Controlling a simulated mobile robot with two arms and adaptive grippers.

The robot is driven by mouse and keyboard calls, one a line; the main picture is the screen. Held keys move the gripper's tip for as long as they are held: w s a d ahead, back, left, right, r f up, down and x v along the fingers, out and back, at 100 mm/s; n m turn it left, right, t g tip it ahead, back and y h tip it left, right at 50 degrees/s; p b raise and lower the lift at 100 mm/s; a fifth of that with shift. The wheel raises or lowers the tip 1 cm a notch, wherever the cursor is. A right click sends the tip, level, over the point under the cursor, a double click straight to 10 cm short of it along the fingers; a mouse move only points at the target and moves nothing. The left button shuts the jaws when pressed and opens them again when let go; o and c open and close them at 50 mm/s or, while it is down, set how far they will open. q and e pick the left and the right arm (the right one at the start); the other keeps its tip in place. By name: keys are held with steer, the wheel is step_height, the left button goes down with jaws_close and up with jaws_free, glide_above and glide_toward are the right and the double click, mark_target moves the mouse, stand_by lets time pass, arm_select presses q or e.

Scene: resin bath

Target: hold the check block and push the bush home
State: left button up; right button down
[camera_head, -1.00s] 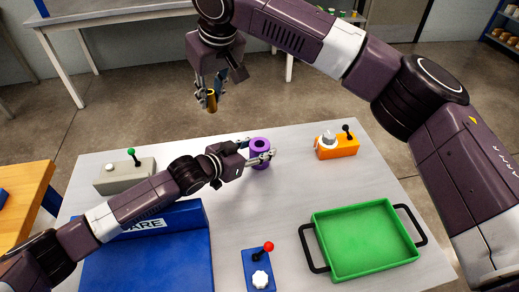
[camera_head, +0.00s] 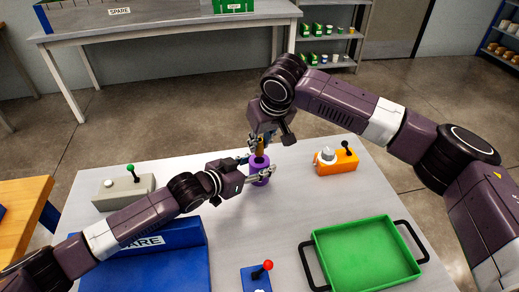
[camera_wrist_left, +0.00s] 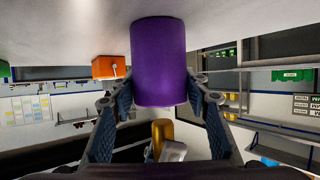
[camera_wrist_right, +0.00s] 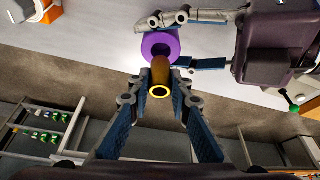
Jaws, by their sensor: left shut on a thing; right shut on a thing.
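The purple check block (camera_head: 262,180) stands on the grey table, between the fingers of my left gripper (camera_head: 257,171), which is shut on it. In the left wrist view the block (camera_wrist_left: 159,62) appears inverted, with a finger at each side. My right gripper (camera_head: 261,138) is shut on the brass bush (camera_head: 260,146) and holds it over the block. In the right wrist view the bush (camera_wrist_right: 160,72) overlaps the block's hole (camera_wrist_right: 160,47). The left wrist view shows a small gap between the block and the bush (camera_wrist_left: 162,129).
An orange fixture (camera_head: 337,162) with a black lever stands to the right. A green tray (camera_head: 315,246), a blue bin (camera_head: 160,262), a blue box with a red-knobbed lever (camera_head: 257,278) and a grey box with a green-knobbed lever (camera_head: 124,192) are also on the table.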

step_height(320, 180, down, 3)
steer(key=shift+r, duration=0.15)
steer(key=c, duration=1.8)
jaws_free()
steer(key=shift+o, duration=0.2)
steer(key=v, duration=1.2)
arm_select(q)
steer(key=o, duration=1)
